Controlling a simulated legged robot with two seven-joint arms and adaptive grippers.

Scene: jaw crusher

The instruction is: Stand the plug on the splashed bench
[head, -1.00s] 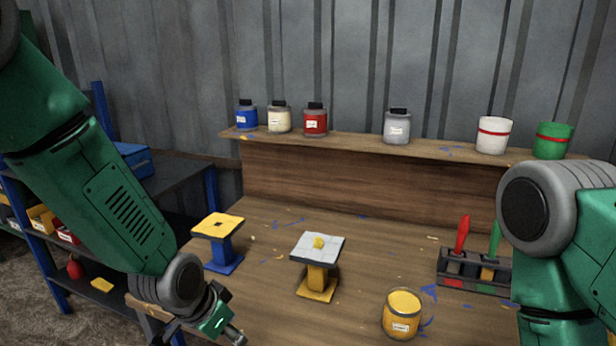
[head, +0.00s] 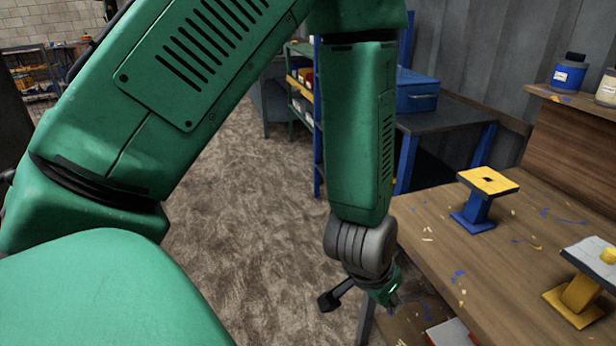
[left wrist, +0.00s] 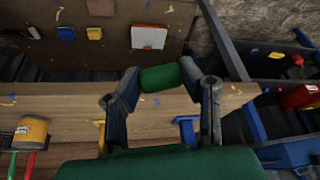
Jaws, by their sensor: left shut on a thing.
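The splashed bench (head: 430,228) has a wooden top with blue and yellow paint marks, at the right of the head view. My left gripper (head: 388,302) is low beside the bench's near left edge. In the left wrist view my left gripper (left wrist: 160,88) is shut on a green rounded piece (left wrist: 160,78), seemingly the plug, held crosswise between its two fingers. In the head view the held piece cannot be made out. The bench wood (left wrist: 60,105) shows behind it in the left wrist view. My right gripper is out of view.
A blue stand with a yellow top (head: 488,181) and a yellow stand with a pale top (head: 575,290) stand on the bench. A blue jar (head: 568,73) is on the raised shelf. A dark table (head: 445,130) holds a blue box (head: 416,92). Open floor (head: 240,200) lies left.

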